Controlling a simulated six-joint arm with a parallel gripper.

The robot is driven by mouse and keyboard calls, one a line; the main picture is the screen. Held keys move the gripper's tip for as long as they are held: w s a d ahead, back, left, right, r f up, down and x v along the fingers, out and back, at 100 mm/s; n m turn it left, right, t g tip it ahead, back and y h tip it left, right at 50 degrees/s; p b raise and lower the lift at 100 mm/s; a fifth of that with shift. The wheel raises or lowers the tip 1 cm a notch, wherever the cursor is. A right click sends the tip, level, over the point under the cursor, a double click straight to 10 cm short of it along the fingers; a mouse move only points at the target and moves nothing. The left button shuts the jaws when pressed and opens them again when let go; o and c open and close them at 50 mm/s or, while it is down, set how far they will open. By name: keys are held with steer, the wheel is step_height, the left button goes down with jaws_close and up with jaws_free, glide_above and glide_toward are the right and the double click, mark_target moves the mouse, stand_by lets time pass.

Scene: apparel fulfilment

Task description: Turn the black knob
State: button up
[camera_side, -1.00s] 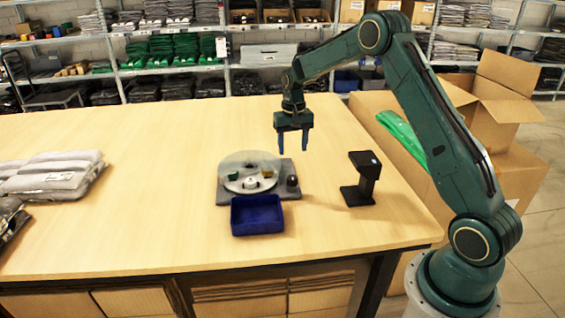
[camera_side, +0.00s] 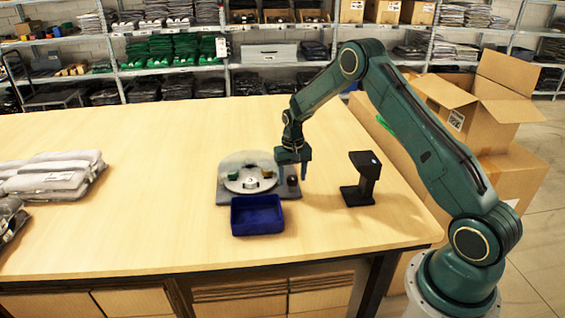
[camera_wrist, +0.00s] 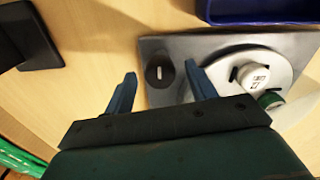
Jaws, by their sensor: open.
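The black knob (camera_wrist: 159,70) sits on the grey base plate (camera_wrist: 150,45), with a short white mark on its top. It also shows in the side view (camera_side: 292,181), at the right of the round turntable (camera_side: 238,185). My gripper (camera_wrist: 160,83) is open, with its blue fingers on either side of the knob in the wrist view. In the side view my gripper (camera_side: 292,172) is low over the right part of the base plate. Whether the fingers touch the knob or how far above it they are, I cannot tell.
A blue bin (camera_side: 257,215) stands in front of the base plate. A black stand (camera_side: 361,180) is to the right. A white item (camera_wrist: 255,76) and a green item (camera_wrist: 270,99) sit on the turntable. Grey bagged garments (camera_side: 52,176) lie at the left; the middle table is clear.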

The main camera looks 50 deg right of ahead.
steer(key=c, duration=1)
steer(key=shift+m, duration=0.4)
steer(key=m, duration=0.8)
steer(key=o, duration=1)
